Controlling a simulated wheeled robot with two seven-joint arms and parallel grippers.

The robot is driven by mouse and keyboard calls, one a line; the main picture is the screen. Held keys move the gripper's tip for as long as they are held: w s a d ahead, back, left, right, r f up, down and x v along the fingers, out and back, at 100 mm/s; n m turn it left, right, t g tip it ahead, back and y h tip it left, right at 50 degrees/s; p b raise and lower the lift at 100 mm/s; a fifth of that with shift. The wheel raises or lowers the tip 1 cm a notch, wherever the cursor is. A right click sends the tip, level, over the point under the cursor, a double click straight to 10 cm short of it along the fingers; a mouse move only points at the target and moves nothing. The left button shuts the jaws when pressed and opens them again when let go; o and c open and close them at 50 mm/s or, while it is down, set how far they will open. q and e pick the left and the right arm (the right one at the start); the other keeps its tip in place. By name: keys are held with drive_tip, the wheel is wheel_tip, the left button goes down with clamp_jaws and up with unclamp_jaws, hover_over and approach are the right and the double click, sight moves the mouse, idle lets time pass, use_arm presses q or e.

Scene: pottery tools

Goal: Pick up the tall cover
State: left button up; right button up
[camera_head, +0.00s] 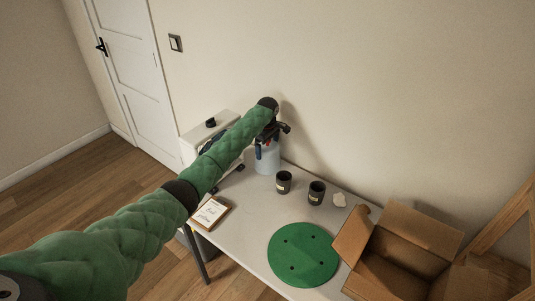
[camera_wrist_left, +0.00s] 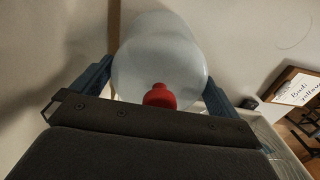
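The tall cover (camera_head: 267,160) is a pale, translucent cylinder with a red knob, upright at the back of the white table. Its upper part is hidden by my left gripper (camera_head: 268,136), which is over it from above. In the left wrist view the cover (camera_wrist_left: 160,62) with its red knob (camera_wrist_left: 160,96) fills the space between the two blue fingers of my left gripper (camera_wrist_left: 160,78). The fingers are wide apart, one on each side of the cover. I cannot tell whether they touch it. My right gripper is out of view.
Two dark cups (camera_head: 284,182) (camera_head: 317,192) and a small white lump (camera_head: 339,199) stand right of the cover. A green disc (camera_head: 303,254) lies at the front. An open cardboard box (camera_head: 408,252) is at the right. A clipboard (camera_head: 211,213) lies at the left edge. The wall is close behind.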

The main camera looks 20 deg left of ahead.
use_arm(q)
drive_tip(key=c, duration=0.6)
